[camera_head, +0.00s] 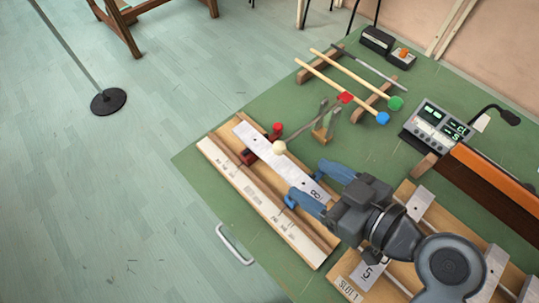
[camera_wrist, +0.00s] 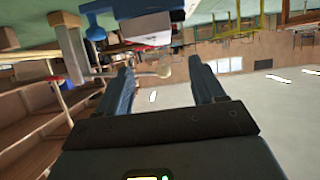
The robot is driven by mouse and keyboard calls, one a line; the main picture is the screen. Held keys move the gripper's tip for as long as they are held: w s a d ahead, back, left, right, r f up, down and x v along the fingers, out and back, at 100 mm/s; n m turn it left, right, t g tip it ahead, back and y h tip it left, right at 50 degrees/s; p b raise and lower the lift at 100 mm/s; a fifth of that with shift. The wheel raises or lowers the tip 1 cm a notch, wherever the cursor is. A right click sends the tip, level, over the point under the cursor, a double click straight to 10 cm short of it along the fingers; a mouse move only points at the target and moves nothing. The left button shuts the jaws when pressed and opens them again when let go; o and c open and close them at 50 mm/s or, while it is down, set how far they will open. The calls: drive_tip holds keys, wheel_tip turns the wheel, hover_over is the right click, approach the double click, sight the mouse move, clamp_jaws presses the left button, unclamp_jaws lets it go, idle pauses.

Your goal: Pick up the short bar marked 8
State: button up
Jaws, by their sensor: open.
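The short bar marked 8 (camera_head: 265,152) is a pale silver metal bar lying slantwise over a wooden frame on the green table. Its 8 shows at the end nearest my gripper. My gripper (camera_head: 306,181) is open, with its two blue fingers on either side of that end in the head view. I cannot tell whether they touch the bar or how high they are. The open fingers (camera_wrist: 163,82) also show in the wrist view, with no held thing clear between them.
A long pale labelled strip (camera_head: 240,188) runs along the frame's front. A wooden stand (camera_head: 325,122) and a red-tipped post (camera_head: 277,128) stand behind the bar. Mallets lie on a rack (camera_head: 305,75). A display box (camera_head: 437,126) is right. Another bar frame marked SLOT 1 lies beneath my arm.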

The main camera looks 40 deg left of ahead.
sight(277, 159)
drive_tip(key=x, duration=0.2)
drive_tip(key=shift+a, duration=0.3)
drive_tip(key=shift+f+p+x, duration=0.15)
drive_tip(key=shift+p+x, duration=0.25)
drive_tip(key=shift+x, duration=0.9)
drive_tip(key=shift+f+p+x, duration=0.15)
drive_tip(key=shift+p+x, duration=0.2)
drive_tip(key=shift+x, duration=0.9)
drive_tip(key=shift+d, duration=0.1)
drive_tip(key=c, duration=1.1)
drive_tip(key=shift+c, duration=0.5)
drive_tip(key=shift+r, duration=0.1)
